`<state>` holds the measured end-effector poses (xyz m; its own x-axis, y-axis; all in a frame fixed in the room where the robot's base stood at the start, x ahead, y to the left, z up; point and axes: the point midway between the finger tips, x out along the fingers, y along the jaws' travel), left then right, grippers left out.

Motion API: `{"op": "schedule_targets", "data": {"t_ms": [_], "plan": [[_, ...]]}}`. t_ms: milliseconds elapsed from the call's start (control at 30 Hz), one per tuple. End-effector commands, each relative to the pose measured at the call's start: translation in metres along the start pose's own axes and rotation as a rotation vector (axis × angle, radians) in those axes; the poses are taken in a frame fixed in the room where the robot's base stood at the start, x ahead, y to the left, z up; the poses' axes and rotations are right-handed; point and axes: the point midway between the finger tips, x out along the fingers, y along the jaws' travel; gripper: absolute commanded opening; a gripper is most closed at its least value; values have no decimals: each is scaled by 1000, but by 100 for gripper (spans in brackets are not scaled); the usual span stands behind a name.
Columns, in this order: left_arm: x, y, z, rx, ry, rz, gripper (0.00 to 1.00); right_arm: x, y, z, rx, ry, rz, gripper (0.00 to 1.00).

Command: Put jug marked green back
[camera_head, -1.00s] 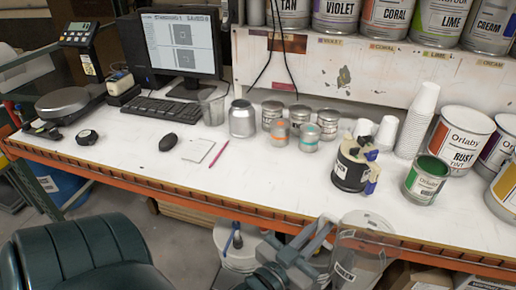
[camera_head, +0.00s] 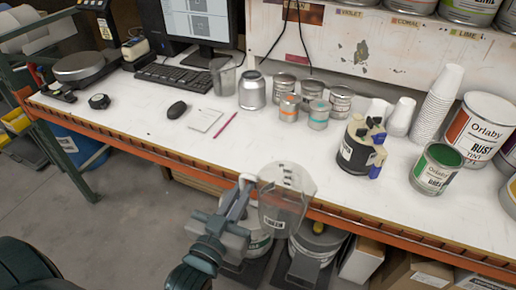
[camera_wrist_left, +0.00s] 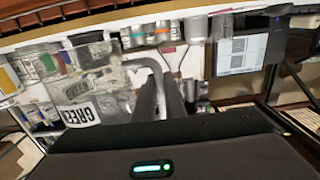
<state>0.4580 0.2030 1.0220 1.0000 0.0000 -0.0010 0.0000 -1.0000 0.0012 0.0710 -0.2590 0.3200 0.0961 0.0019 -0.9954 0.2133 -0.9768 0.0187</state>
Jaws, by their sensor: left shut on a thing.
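The jug marked green is a clear, see-through jug (camera_head: 285,205) with a white label, in front of the table's front edge in the head view. The fingers (camera_wrist_left: 162,98) also show in the left wrist view. The jug appears empty. My right gripper is in neither view.
The white table (camera_head: 235,150) has an orange front edge. On it stand a green-topped can (camera_head: 437,170), a black can-shaped device (camera_head: 355,152), stacked white cups (camera_head: 436,105), several small cans and another clear cup (camera_head: 222,78). The table's front middle is clear. Buckets and boxes stand below.

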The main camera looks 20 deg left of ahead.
Motion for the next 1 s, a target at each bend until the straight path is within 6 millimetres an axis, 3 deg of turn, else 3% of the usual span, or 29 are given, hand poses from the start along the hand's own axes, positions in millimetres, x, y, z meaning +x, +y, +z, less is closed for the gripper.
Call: {"op": "schedule_targets", "data": {"t_ms": [433,500,667,867,1000], "plan": [[0,0,0,0,1,0,0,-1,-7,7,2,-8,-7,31],[0,0,0,0,1,0,0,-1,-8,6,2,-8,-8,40],[6,1,-4,0,2,1,0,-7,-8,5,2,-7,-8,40],[36,5,-14,-2,3,7,0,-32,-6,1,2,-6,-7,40],[72,10,-26,-3,2,14,0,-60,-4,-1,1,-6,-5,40]]}}
